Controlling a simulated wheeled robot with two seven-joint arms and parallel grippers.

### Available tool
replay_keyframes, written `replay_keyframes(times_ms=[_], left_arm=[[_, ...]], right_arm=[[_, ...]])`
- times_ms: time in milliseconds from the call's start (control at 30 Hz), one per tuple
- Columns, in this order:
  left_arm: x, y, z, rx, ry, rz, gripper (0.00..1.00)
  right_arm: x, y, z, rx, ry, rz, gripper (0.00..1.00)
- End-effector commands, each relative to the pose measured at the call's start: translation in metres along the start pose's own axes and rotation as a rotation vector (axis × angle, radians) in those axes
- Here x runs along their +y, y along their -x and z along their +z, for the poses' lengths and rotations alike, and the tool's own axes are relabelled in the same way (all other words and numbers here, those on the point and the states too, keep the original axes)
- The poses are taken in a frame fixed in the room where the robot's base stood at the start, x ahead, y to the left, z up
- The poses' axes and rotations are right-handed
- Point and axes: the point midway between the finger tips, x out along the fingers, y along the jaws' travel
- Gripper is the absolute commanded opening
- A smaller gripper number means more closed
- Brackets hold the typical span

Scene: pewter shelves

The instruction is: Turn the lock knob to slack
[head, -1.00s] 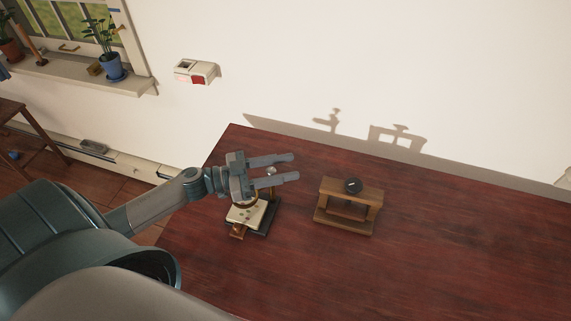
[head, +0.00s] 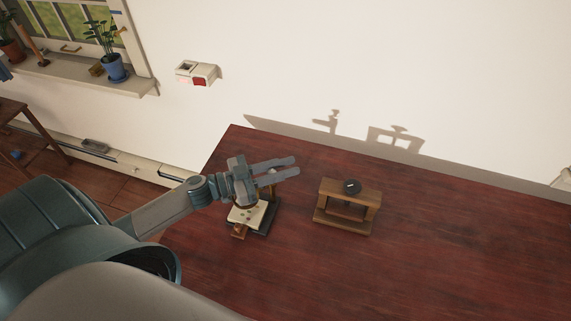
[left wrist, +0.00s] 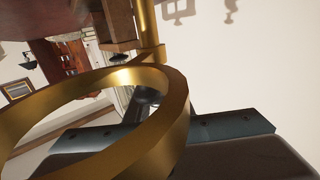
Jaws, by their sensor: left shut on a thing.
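A small stand with a brass ring (left wrist: 178,100), a brass post (left wrist: 148,25), a cream plate (head: 246,215) and a dark base (head: 262,222) is near the left edge of the table. My left gripper (head: 290,167) is over this stand, its fingers pointing right. It is shut on a small knob (head: 273,171), which shows only in part between the fingers. In the left wrist view a small dark rounded part (left wrist: 147,97) shows behind the ring. I cannot read the knob's setting. My right gripper is not in view.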

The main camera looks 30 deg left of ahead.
Motion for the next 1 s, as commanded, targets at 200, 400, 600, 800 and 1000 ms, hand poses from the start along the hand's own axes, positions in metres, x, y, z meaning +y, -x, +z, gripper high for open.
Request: replay_keyframes(times_ms=[200,400,600,800,1000], left_arm=[[-0.005,0.001,-0.004,0.000,0.002,-0.136,0.00],[-0.007,0.001,-0.001,-0.002,-0.001,-0.161,0.00],[-0.007,0.001,-0.001,-0.002,-0.001,-0.159,0.28],[-0.006,0.001,0.000,-0.002,-0.001,-0.159,0.40],[-0.006,0.001,0.000,-0.003,0.000,-0.158,0.40]], right_arm=[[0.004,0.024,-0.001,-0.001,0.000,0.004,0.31],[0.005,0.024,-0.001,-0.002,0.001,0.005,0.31],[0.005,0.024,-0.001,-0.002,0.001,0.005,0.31],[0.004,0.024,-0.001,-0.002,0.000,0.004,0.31],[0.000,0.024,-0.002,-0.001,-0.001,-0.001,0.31]])
